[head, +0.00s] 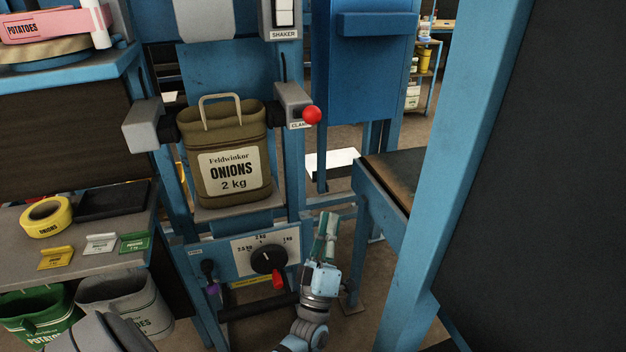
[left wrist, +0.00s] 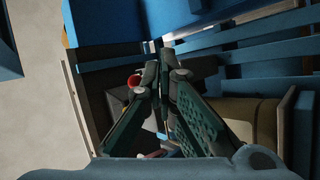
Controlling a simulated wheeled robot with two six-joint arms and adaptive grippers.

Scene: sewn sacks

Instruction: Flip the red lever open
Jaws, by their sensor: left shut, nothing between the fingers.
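A red ball knob (head: 312,115) sits on the clamp at the right of the sack, above a label partly reading "CLAMP". In the left wrist view a round red end (left wrist: 134,80) shows just left of my fingertips. A second red handle (head: 278,280) hangs below the black dial on the lower panel. My left gripper (head: 328,222) is shut and empty, pointing up, right of the dial panel and below the red ball. In the left wrist view its green fingers (left wrist: 158,60) come together at their tips. My right gripper is not in view.
A brown onion sack (head: 232,165) stands between grey clamp blocks (head: 145,126) on the blue frame. A black dial (head: 268,259) is below. A blue post (head: 455,160) and dark panel stand to the right. Shelves with tape and tags (head: 55,258) are at left.

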